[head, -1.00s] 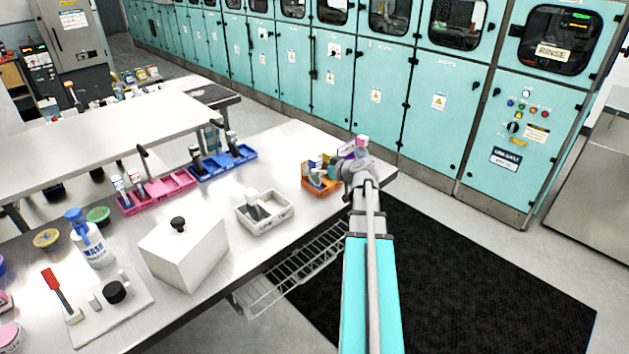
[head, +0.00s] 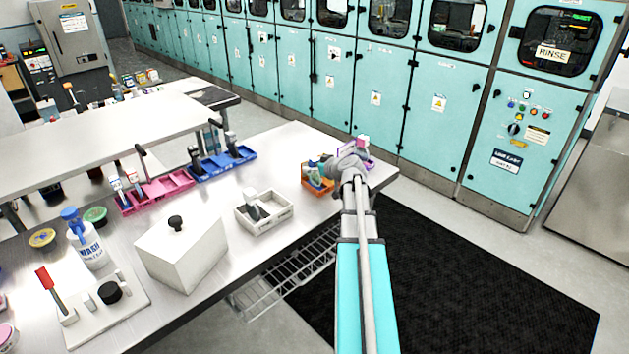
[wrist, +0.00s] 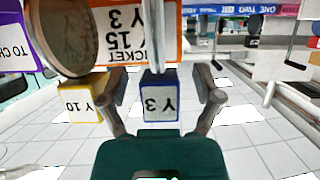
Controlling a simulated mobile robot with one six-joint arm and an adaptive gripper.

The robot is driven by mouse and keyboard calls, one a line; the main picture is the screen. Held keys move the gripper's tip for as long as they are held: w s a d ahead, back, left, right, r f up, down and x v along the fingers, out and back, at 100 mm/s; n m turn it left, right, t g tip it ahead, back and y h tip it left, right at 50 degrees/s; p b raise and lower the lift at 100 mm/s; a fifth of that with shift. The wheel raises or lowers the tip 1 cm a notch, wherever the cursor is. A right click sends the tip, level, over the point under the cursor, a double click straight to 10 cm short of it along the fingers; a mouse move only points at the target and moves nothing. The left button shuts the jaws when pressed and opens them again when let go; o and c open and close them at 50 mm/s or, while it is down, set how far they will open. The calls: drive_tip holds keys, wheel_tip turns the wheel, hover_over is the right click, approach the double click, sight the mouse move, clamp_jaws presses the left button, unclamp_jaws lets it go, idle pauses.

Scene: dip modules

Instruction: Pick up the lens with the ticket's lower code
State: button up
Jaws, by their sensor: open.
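My gripper (wrist: 162,105) is open in the wrist view, with its two grey fingers on either side of a blue block with a white face (wrist: 159,103) that reads like Y 3, upside down. I cannot tell whether they touch it. An orange-edged ticket (wrist: 128,35) behind it reads upside down, with Y 3 and 15 legible. A yellow-edged block (wrist: 81,107) marked Y 10 is to the left. A round, brownish, glass-like disc (wrist: 75,36) is at the upper left. In the head view, my gripper (head: 347,160) is over the table's far right end, its fingers unclear.
An orange tray (head: 319,192) is beside my gripper. A white tray (head: 264,226), blue tray (head: 224,170) and pink tray (head: 155,198) stand to its left. A white lidded box (head: 180,262) and a wash bottle (head: 88,246) are nearer. Open floor with a black mat (head: 470,285) is to the right.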

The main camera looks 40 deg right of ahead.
sight(313, 157)
idle(0.5)
clamp_jaws()
drive_tip(key=shift+r, duration=0.2)
idle(0.3)
wheel_tip(313, 157, up, 3)
drive_tip(key=p, duration=0.3)
drive_tip(key=s+a+r+p, duration=0.3)
drive_tip(key=s+r+p, duration=0.6)
drive_tip(key=s, duration=0.4)
drive_tip(key=shift+s+r+p, duration=0.35)
drive_tip(key=shift+s+p, duration=0.05)
drive_tip(key=shift+p, duration=0.15)
